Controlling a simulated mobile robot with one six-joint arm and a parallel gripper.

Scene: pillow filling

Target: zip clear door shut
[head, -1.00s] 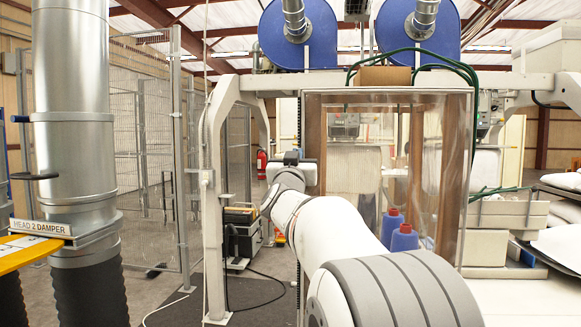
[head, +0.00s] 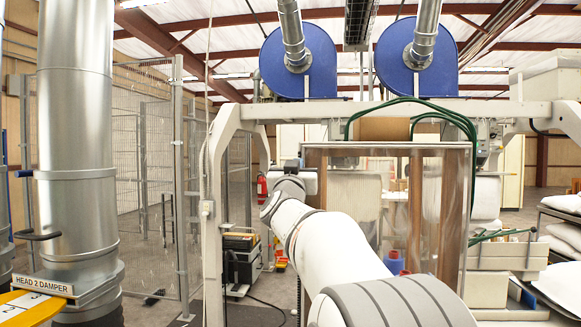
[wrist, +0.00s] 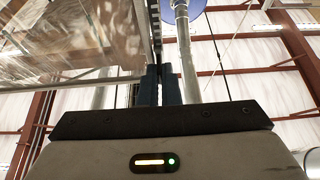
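The clear door (head: 345,205) is a transparent sheet on the box-like enclosure in the middle of the head view; it also fills the upper left of the wrist view (wrist: 75,50). A dark, narrow vertical strip (wrist: 156,28), which looks like the zip track, runs along its edge to my fingertips. My gripper (wrist: 164,70) is at this edge, near the enclosure's upper left corner. Its two dark fingers are close together with only a thin gap. I cannot make out a zip pull between them. In the head view my wrist hides the fingers.
A pale frame post (head: 214,220) stands left of my arm, with a crossbeam above the enclosure. Blue blowers (head: 299,55) sit on top. Blue bottles (head: 390,262) stand inside the enclosure. A mesh fence (head: 140,150) and metal duct (head: 77,150) are at left.

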